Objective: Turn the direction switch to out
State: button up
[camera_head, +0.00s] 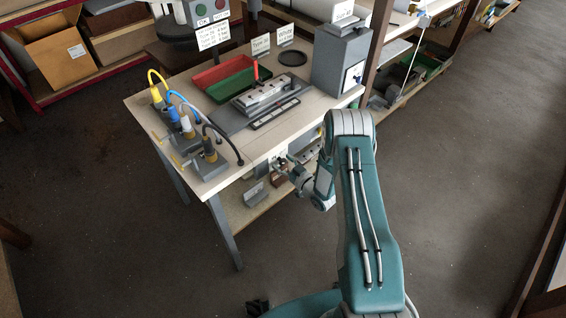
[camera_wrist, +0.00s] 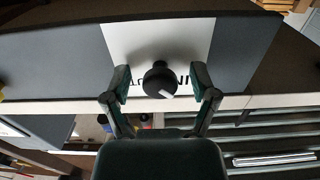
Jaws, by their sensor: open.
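The direction switch is a round black knob (camera_wrist: 159,79) on a white label plate (camera_wrist: 150,38), seen in the wrist view. A white pointer mark on the knob points toward the lower right of that picture. Dark letters show on both sides of the knob, partly hidden by my fingers, and I cannot read them fully. My gripper (camera_wrist: 160,84) is open, with one finger on each side of the knob and gaps between. In the head view my gripper (camera_head: 279,164) is at the workbench's front edge, and the knob cannot be made out there.
The workbench (camera_head: 218,176) carries a clamping fixture (camera_head: 268,95), red and green trays (camera_head: 222,72), cabled connectors (camera_head: 187,128) and a grey box (camera_head: 340,60). A lower shelf (camera_head: 240,208) lies under the bench top. The floor (camera_head: 450,150) to the right is clear.

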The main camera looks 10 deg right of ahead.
grip_shut()
jog(key=shift+m, duration=0.3)
jog(key=m, duration=1.3)
jog(key=shift+r+m, duration=0.1)
jog(key=shift+m, duration=2.1)
jog(key=shift+s, duration=0.1)
